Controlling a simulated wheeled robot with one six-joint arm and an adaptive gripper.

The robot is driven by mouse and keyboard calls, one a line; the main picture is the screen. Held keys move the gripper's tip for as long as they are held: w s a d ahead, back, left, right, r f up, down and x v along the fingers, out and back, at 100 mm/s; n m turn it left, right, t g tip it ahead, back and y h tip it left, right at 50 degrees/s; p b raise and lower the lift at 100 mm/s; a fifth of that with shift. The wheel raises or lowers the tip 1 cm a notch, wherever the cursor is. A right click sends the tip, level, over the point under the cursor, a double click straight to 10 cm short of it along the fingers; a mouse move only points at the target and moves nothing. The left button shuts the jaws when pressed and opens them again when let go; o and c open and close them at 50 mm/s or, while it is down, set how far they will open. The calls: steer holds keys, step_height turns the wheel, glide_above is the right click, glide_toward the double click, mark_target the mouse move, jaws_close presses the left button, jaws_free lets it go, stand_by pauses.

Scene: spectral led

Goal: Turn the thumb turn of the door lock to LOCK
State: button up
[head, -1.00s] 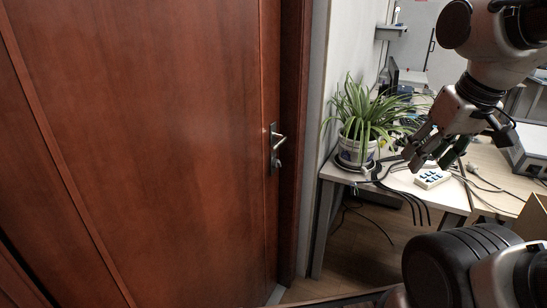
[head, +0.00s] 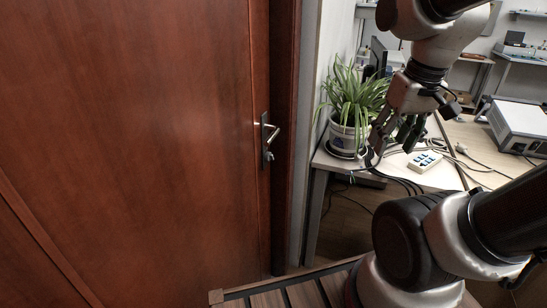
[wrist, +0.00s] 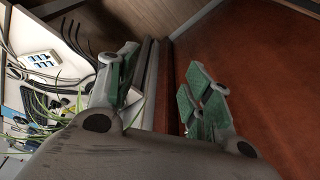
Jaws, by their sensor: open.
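The door (head: 140,150) is brown wood and looks shut. Its lock plate (head: 264,142) sits near the door's right edge, with a silver lever handle (head: 273,133). A small knob below the lever, seemingly the thumb turn (head: 268,156), is too small to read its setting. My gripper (head: 391,145) is open and empty, pointing down to the right of the lock and apart from it. In the wrist view my gripper (wrist: 160,88) shows green-padded fingers spread apart, with the door (wrist: 265,70) on the right. The lock cannot be made out there.
A desk (head: 335,163) stands right of the door frame (head: 284,140), holding a potted plant (head: 350,110), a white block with blue buttons (head: 424,161), cables and a grey instrument (head: 518,126). The plant appears close to my gripper. The space before the door is open.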

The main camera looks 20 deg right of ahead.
mark_target(270, 157)
steer(key=w+a+f+m+g+y, duration=0.1)
steer(key=w+a+f+m+y, duration=0.3)
steer(key=f, duration=0.3)
steer(key=w+a+f+m+g+y, duration=0.2)
steer(key=w+f+m+y, duration=0.1)
steer(key=f+m+y, duration=0.3)
steer(key=w+a+f+m+g+y, duration=0.1)
steer(key=w+a+f+m+y, duration=0.25)
steer(key=f, duration=0.55)
steer(key=w+f+m+t+y, duration=0.1)
steer(key=w+m+t, duration=1.1)
steer(key=w, duration=0.6)
steer(key=x, duration=0.8)
steer(key=shift+m, duration=0.25)
steer(key=c, duration=1)
